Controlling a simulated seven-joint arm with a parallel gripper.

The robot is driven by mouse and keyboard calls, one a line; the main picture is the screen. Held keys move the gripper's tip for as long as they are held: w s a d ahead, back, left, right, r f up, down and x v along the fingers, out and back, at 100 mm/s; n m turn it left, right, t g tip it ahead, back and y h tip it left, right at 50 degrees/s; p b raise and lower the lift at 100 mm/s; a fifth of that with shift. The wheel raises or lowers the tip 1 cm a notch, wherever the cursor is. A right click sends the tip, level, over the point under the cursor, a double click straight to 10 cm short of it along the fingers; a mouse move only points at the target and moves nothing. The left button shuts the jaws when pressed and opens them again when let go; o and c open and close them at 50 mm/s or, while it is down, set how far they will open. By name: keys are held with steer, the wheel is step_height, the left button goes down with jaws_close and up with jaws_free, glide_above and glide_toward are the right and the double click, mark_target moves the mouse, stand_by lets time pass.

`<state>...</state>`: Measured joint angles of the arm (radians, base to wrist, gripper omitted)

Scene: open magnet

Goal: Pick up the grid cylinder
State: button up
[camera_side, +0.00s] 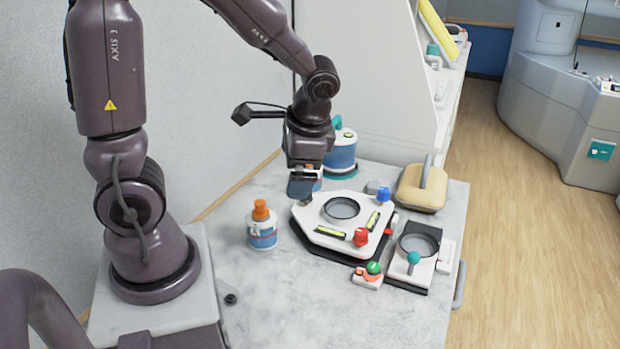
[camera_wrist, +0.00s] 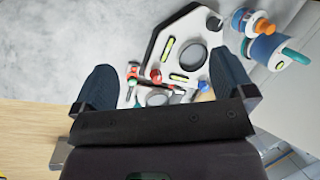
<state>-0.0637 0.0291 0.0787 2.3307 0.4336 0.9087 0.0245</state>
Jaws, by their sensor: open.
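No object is clearly marked as the grid cylinder, and I cannot tell which one it is. A white angular plate (camera_side: 312,222) with a dark-rimmed round opening, level vials, a red knob (camera_side: 361,237) and a blue knob (camera_side: 383,194) lies on the table. In the wrist view the plate (camera_wrist: 163,40) is ahead of the fingers. A small grey piece (camera_side: 373,187) sits at its back edge. My gripper (camera_side: 303,187) is above the plate's back left edge. In the wrist view my gripper (camera_wrist: 164,86) has its fingers wide apart, with nothing held between them.
An orange-capped bottle (camera_side: 262,232) stands left of the plate, and a blue-and-white container (camera_side: 342,152) behind my gripper. A beige handled block (camera_side: 421,193), a second plate with a teal knob (camera_side: 413,258) and a green-and-red piece (camera_side: 373,270) lie right. The front table is clear.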

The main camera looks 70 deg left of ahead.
steer(key=w+a+f+m+y, duration=0.1)
steer(key=a+f+m+y, duration=0.1)
steer(key=a+f+m, duration=0.2)
steer(key=w+a+f+m+g+y, duration=0.1)
steer(key=w+a+f+m+y, duration=0.1)
steer(key=a+f, duration=0.3)
steer(key=w+a+f+m+y, duration=0.2)
steer(key=a+f+m+y, duration=0.2)
steer(key=a+m, duration=0.1)
steer(key=shift+w+a+f+m, duration=0.3)
steer(key=shift+a+f, duration=0.1)
steer(key=shift+a, duration=0.15)
steer(key=shift+w+a+f+m+t+y, duration=0.55)
steer(key=shift+w+m, duration=0.25)
steer(key=shift+m, duration=0.3)
steer(key=w+m, duration=0.1)
steer(key=w+t, duration=0.1)
steer(key=w+a+m+t, duration=0.1)
steer(key=shift+w+r+m+y, duration=0.25)
steer(key=shift+m, duration=0.05)
steer(key=shift+w+r+m+t, duration=0.1)
steer(key=shift+w+m+t, duration=0.15)
steer(key=shift+w+m, duration=0.1)
steer(key=shift+w+a, duration=0.1)
steer(key=shift+a, duration=0.15)
steer(key=x, duration=1.2)
steer(key=shift+w+a, duration=0.1)
steer(key=shift+a, duration=0.05)
steer(key=c, duration=1)
steer(key=shift+c, duration=0.6)
